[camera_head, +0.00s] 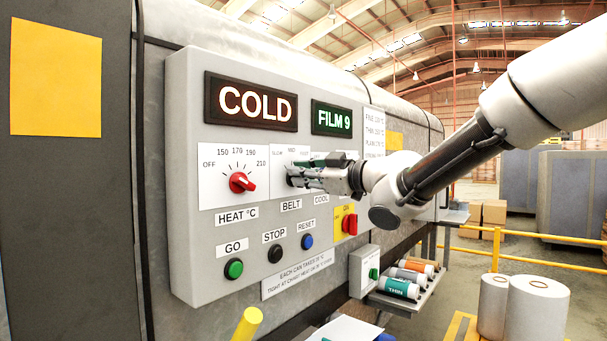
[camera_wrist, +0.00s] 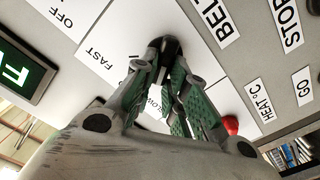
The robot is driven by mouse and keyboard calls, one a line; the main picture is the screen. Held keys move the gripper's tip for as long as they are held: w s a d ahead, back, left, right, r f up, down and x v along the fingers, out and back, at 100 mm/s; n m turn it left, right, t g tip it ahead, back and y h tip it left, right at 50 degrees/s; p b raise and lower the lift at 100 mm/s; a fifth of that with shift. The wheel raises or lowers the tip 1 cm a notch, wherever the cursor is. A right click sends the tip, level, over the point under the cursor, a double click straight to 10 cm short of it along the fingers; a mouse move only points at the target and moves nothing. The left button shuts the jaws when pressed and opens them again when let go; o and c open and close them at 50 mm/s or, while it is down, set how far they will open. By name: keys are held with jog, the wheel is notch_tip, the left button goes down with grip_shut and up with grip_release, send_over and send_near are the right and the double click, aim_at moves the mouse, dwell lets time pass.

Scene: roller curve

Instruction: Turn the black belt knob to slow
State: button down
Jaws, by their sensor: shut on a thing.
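The black belt knob (camera_wrist: 173,46) is between my fingertips in the wrist view. My gripper (camera_head: 296,177) reaches in from the right and is shut on the knob; the fingertips also show in the wrist view (camera_wrist: 166,58). Parts of FAST and SLOW show on the plate in the wrist view. I cannot tell which mark the knob points at.
The red heat knob (camera_head: 241,182) is just left of the belt dial. Below are the green GO (camera_head: 234,268), black STOP (camera_head: 275,253) and blue RESET (camera_head: 307,241) buttons. A red switch (camera_head: 350,224) is at lower right. Displays read COLD (camera_head: 257,105) and FILM 9 (camera_head: 333,120).

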jog(key=shift+s+f+n, duration=0.1)
jog(key=shift+n, duration=0.7)
jog(key=c, duration=1.4)
grip_release()
jog(key=shift+c, duration=0.2)
jog(key=v, duration=1.2)
